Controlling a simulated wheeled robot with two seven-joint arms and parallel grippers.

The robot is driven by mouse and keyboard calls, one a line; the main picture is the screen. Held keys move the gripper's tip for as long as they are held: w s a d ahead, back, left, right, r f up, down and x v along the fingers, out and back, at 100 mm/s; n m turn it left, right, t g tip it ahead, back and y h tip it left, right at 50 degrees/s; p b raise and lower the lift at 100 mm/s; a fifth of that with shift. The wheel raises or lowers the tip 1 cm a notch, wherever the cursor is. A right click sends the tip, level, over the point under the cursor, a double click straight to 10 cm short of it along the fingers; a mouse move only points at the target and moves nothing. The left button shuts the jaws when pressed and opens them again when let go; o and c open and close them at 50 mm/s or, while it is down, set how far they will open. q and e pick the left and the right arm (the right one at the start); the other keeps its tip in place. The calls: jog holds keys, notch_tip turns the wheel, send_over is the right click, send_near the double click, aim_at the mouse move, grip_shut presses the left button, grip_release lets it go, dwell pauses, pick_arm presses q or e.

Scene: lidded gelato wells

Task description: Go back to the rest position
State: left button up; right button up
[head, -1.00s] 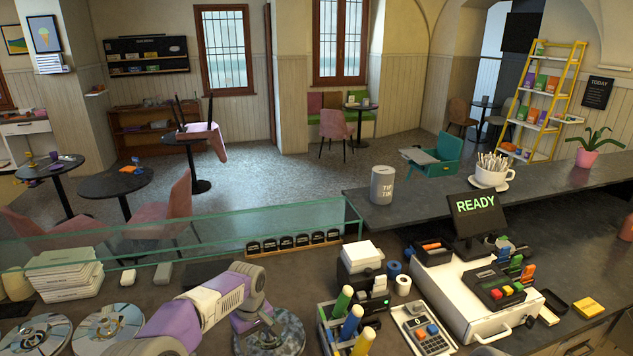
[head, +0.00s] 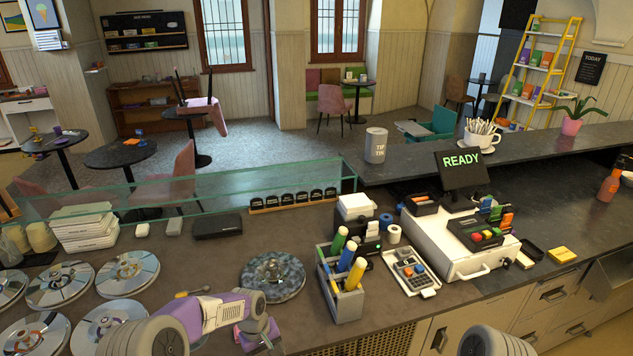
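My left arm comes in from the bottom left in the head view, purple and white. Its gripper end (head: 259,335) is low at the bottom edge, in front of the counter and below the speckled round lid (head: 272,277), apart from it in the picture. The fingers are too hidden to tell whether they are open or shut. Of my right arm only a grey rounded link shows at the bottom edge; its gripper is out of view. Several shiny round well lids (head: 128,272) lie flat on the counter at the left.
The counter holds a grey caddy of coloured tubes (head: 345,300), a card reader (head: 411,270) and a white cash register (head: 450,245). A glass screen (head: 200,195) runs along the back left. A raised dark ledge (head: 400,172) carries a tip tin (head: 375,145) and a cup of sticks (head: 482,137).

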pick_arm(q)
jog(key=s+d+f+m+h+b, duration=0.2)
jog(key=s+f+b, duration=0.8)
jog(key=s+f, duration=1.6)
jog(key=shift+d+m+t+b, duration=0.3)
jog(key=shift+d+m+t, duration=0.15)
jog(key=shift+d, duration=0.2)
pick_arm(e)
notch_tip(320, 180, down, 11)
jog(key=shift+s, duration=0.45)
